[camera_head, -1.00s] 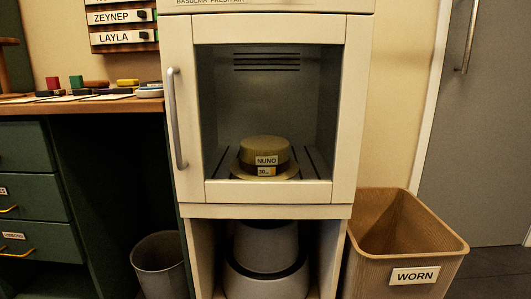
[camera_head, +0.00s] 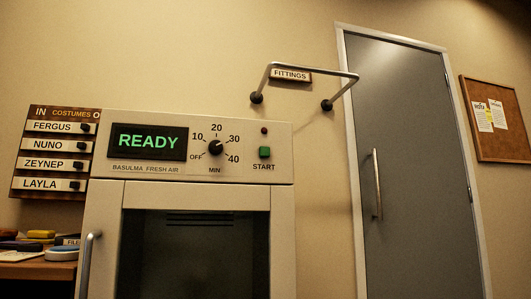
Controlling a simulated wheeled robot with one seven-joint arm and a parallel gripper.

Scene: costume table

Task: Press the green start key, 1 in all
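The green start key (camera_head: 265,152) sits on the right of the control panel of a cream cabinet (camera_head: 285,232), above the word START. A small dark red lamp (camera_head: 264,130) is above the key. A black dial (camera_head: 215,147) left of the key is marked OFF, 10, 20, 30 and 40 MIN; its pointer is too small to read surely. The display (camera_head: 149,142) reads READY in green. The cabinet's glass door (camera_head: 195,250) looks shut; its lower part and the inside are out of view or dark. My gripper is not in view.
A metal rail (camera_head: 310,67) with a FITTINGS label juts from the wall above right. A board of name tags (camera_head: 50,150) hangs at left, above a cluttered table (camera_head: 30,270). A grey door (camera_head: 410,170) and a corkboard (camera_head: 497,118) are at right.

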